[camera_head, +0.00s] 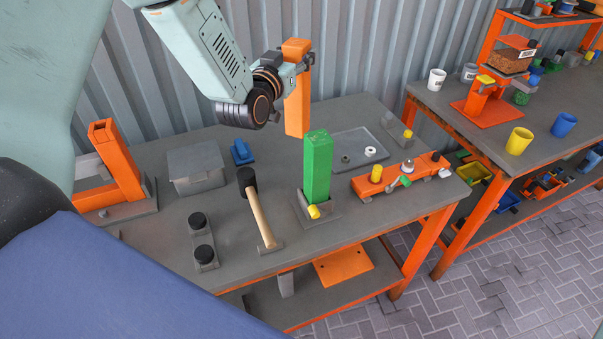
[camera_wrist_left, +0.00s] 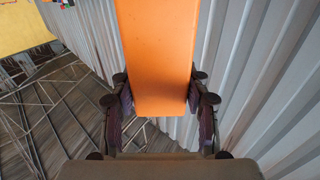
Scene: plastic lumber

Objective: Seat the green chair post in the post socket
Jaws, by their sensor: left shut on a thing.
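The green chair post (camera_head: 317,168) stands upright on the workbench. My left gripper (camera_head: 300,66) is shut on an orange post (camera_head: 297,100), held upright in the air above and behind the green post. In the left wrist view the orange post (camera_wrist_left: 158,60) lies between the two dark fingers of my left gripper (camera_wrist_left: 159,98). My right gripper is not in view.
On the grey bench (camera_head: 225,265) are a mallet (camera_head: 262,215), a lidded grey box (camera_head: 196,167), an orange upright frame (camera_head: 118,165), black-capped pegs (camera_head: 200,237), a shallow tray (camera_head: 355,152) and an orange fixture (camera_head: 405,178). A second bench (camera_head: 440,107) stands at right. A corrugated wall is behind.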

